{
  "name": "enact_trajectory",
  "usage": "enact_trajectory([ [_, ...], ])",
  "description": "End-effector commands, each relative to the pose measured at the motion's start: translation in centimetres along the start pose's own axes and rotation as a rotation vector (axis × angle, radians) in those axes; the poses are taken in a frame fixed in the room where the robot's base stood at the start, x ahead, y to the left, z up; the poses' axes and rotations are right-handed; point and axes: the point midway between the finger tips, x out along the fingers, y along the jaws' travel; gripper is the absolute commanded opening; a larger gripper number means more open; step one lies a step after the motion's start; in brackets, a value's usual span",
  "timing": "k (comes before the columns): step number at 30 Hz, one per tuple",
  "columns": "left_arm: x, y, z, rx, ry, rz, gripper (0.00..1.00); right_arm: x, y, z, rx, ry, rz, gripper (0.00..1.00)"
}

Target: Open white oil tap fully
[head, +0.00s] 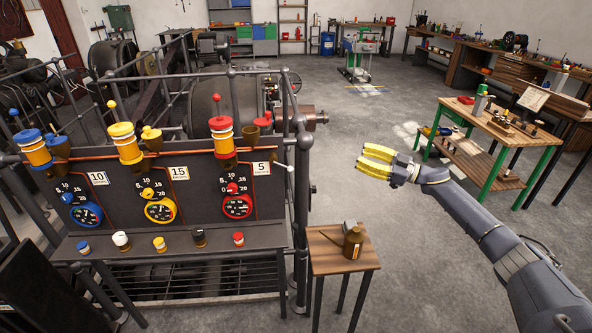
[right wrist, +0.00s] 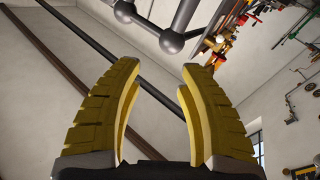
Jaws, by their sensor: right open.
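A small knob with a white top (head: 121,239) stands on the dark ledge in front of the gauge panel, second from the left. It is the only white-topped knob I see, and its setting is too small to tell. My right gripper (head: 366,160) has yellow fingers and is open and empty. It is in the air to the right of the panel, well apart from the knob. In the right wrist view the two fingers (right wrist: 157,95) are spread with nothing between them. My left gripper is not in view.
Blue (head: 83,247), yellow (head: 159,244), black (head: 199,237) and red (head: 238,239) knobs share the ledge. A pipe railing post (head: 302,190) stands at the panel's right end. A small wooden table (head: 342,262) holds a brass oil can (head: 353,243). Floor right of it is clear.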

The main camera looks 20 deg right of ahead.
Motion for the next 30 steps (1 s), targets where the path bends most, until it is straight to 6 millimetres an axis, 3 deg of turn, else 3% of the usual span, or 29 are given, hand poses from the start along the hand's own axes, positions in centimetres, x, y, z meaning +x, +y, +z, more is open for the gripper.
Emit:
enact_trajectory([
  [1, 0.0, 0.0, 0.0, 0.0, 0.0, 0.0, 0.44, 1.3, -2.2, -0.1, 0.041, -0.004, -0.079, 0.39],
  [3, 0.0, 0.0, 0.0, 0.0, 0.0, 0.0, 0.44, 2.4, -4.9, 0.1, 0.095, -0.018, -0.17, 0.39],
  [9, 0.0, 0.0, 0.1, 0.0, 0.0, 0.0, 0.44, 3.8, -9.0, 0.4, 0.183, -0.049, -0.306, 0.39],
  [17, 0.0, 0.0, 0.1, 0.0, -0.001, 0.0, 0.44, 6.2, -10.3, 0.4, 0.194, -0.053, -0.323, 0.39],
  [30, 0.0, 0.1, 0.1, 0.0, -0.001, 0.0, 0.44, 13.8, -12.7, 0.6, 0.194, -0.052, -0.32, 0.39],
])
